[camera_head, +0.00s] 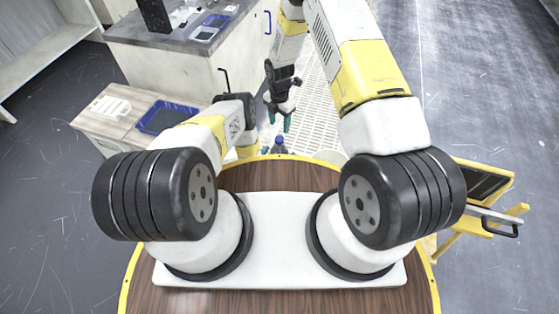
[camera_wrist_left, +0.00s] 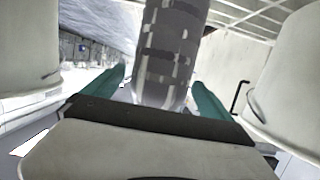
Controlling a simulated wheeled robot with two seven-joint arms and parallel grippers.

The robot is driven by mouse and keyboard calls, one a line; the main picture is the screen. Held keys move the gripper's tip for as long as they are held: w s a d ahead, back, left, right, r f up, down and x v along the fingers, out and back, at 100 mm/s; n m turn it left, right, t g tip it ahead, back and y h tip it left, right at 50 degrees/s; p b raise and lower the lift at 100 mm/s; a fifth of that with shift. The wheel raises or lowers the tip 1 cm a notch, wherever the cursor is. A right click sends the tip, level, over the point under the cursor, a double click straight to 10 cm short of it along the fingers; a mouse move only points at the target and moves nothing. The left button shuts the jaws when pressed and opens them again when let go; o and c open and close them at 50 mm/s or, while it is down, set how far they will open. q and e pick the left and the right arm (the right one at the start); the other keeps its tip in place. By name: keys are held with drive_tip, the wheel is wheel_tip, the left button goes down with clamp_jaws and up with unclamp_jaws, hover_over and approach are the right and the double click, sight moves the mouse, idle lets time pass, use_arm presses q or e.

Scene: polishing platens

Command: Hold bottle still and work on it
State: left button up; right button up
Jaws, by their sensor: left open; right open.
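A dark bottle with a blue top (camera_head: 279,145) stands beyond the far edge of my round wooden-topped base in the head view. In the left wrist view a dark grey cylinder with pale patches, apparently the bottle (camera_wrist_left: 165,45), fills the space between the two teal fingers of my left gripper (camera_wrist_left: 158,76). Those fingers are open, one on each side of it; contact cannot be made out. In the head view the left fingers are hard to make out. My right gripper (camera_head: 280,121) is open, its teal fingers pointing down just above the bottle's top.
A low wooden cabinet (camera_head: 98,122) with a blue tray (camera_head: 167,117) stands at the left. A larger dark-topped counter (camera_head: 190,40) is behind it. A yellow-framed cart (camera_head: 487,192) stands at the right. Open grey floor (camera_head: 480,90) lies at the far right.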

use_arm(q)
drive_tip(key=shift+w+d+f, duration=0.15)
drive_tip(key=shift+w, duration=0.35)
clamp_jaws()
